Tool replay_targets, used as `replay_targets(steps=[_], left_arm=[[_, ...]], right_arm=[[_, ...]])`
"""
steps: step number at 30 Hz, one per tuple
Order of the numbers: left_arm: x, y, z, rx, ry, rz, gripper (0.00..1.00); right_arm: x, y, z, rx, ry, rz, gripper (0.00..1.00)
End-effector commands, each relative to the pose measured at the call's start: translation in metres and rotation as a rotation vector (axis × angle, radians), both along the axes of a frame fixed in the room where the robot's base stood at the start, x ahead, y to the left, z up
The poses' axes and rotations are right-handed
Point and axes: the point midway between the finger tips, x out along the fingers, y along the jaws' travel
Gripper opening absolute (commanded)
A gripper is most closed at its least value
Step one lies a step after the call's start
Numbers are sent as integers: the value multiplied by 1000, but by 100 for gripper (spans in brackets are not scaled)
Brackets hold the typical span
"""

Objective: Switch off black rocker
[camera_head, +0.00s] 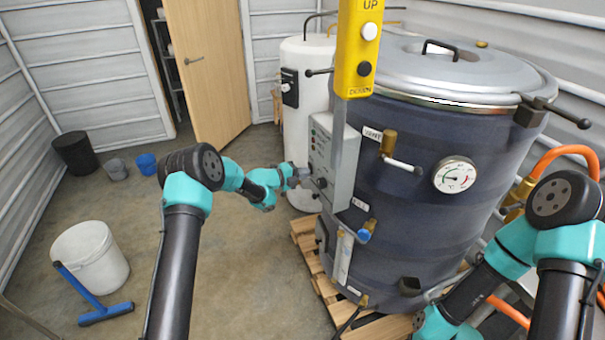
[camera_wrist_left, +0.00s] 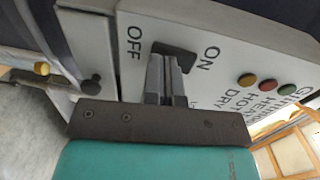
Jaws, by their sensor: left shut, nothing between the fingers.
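The black rocker (camera_wrist_left: 174,48) sits on the grey control box (camera_head: 333,168), between the printed words OFF and ON in the left wrist view. My left gripper (camera_wrist_left: 167,62) is shut and empty, its fingertips right at the rocker and covering part of it. I cannot tell whether they touch it, or which way the rocker is tilted. In the head view my left gripper (camera_head: 303,174) reaches the lower left face of the box. My right arm shows at the right edge, but its gripper is out of view.
Yellow, red and green lamps (camera_wrist_left: 268,83) sit beside the ON side of the box. The dark kettle (camera_head: 420,190) stands behind it on a wooden pallet (camera_head: 309,240). A yellow UP/DOWN pendant (camera_head: 357,50) hangs above. A white bucket (camera_head: 90,257) stands on the open floor at left.

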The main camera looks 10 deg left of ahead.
Motion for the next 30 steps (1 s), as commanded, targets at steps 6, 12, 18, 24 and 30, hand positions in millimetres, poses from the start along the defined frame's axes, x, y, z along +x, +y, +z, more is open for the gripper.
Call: replay_targets(steps=[6, 12, 18, 24, 30], left_arm=[[-12, 11, -2, 0, 0, -6, 0], [-33, 35, -6, -1, 1, -11, 0], [-57, 65, -11, -1, 1, -11, 0], [-75, 88, -15, 0, 0, -12, 0], [-82, 96, -16, 0, -1, -13, 0]], right_arm=[[0, 0, 0, 0, 0, 0, 43], [0, 0, 0, 0, 0, 0, 43], [0, 0, 0, 0, 0, 0, 43], [0, 0, 0, 0, 0, 0, 43], [0, 0, 0, 0, 0, 0, 43]])
